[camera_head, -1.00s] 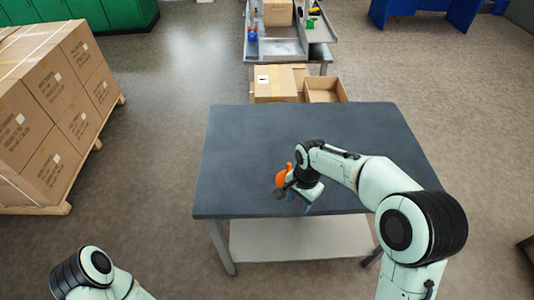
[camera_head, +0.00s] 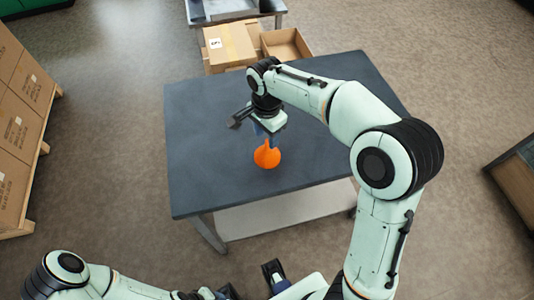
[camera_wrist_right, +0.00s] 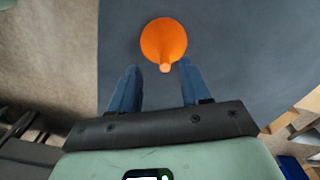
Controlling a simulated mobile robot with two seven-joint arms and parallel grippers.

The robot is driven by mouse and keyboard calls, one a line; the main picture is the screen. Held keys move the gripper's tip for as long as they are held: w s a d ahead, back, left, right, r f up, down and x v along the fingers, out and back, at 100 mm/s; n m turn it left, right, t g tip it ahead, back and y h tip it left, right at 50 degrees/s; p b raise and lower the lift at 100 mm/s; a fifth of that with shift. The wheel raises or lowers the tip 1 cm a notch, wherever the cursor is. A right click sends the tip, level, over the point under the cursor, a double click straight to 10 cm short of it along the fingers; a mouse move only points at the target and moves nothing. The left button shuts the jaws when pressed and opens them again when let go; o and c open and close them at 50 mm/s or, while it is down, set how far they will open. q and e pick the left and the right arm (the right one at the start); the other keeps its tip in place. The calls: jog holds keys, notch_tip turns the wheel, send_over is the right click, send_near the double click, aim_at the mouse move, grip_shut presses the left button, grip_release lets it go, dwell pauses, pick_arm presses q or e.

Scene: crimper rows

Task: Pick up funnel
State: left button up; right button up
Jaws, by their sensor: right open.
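The orange funnel (camera_head: 267,157) is on the dark table top, near the middle of its front half. In the right wrist view its round wide part (camera_wrist_right: 163,36) lies beyond my fingertips, and its narrow spout points back toward the gap between them. My right gripper (camera_head: 262,138) is above the table at the funnel's spout end. Its two blue fingers are apart in the right wrist view (camera_wrist_right: 156,74), with nothing held between them.
The dark table (camera_head: 205,125) is otherwise clear. A closed carton (camera_head: 230,46) and an open box (camera_head: 287,44) stand behind it. Stacked cartons (camera_head: 18,135) are at the far left. A dark-edged box-like object (camera_head: 515,170) is at the right edge.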

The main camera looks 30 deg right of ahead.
aim_at(267, 141)
jog(key=f, duration=0.5)
jog(key=shift+w+d+f+b, duration=0.2)
jog(key=shift+w+d+b, duration=0.1)
jog(key=shift+w, duration=0.05)
grip_shut()
